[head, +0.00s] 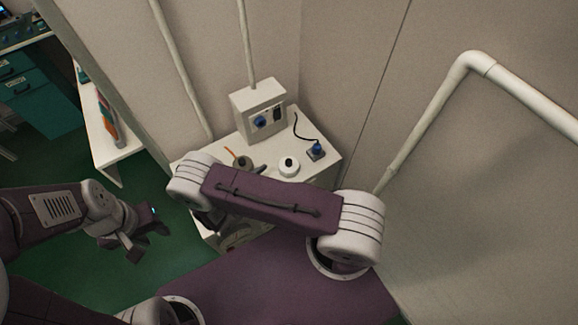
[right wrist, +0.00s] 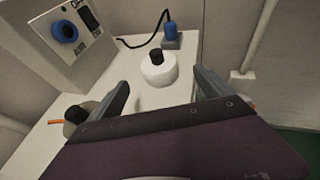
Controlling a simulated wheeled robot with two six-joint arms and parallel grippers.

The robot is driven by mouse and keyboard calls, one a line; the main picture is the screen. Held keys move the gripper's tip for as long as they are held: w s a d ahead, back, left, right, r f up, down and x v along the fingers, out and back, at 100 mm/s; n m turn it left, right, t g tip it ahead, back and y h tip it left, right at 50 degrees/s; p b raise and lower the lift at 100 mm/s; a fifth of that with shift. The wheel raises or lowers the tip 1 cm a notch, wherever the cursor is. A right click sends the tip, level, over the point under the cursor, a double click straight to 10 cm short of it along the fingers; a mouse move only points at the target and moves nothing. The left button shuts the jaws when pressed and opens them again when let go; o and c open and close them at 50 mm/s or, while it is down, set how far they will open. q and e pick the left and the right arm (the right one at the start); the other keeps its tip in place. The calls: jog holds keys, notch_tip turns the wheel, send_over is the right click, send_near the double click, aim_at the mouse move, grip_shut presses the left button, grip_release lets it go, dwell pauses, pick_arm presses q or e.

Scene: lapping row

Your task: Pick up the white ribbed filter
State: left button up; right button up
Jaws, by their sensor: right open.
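A squat white round part with a black top, which looks like the filter (head: 289,167), stands on the white bench top; ribs cannot be made out. In the right wrist view the filter (right wrist: 158,74) stands upright beyond my right gripper (right wrist: 161,82). Its two grey fingers are wide apart, one on each side of the filter in the picture, with nothing between them. In the head view my right gripper is mostly hidden behind my arm. My left gripper (head: 149,240) hangs left of the bench over the green floor, its fingers apart and empty.
A box with a blue knob (head: 262,108) stands at the bench's back. A blue-topped device with a black cable (head: 316,151) is right of the filter. A dark grey round part (head: 242,161) is left of it, near something orange. Walls close the back and right.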

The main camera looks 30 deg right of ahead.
aim_at(285, 168)
jog(key=p+x, duration=0.1)
jog(key=x, duration=0.8)
jog(key=shift+w, duration=0.1)
jog(key=shift+a, duration=0.15)
jog(key=c, duration=1.4)
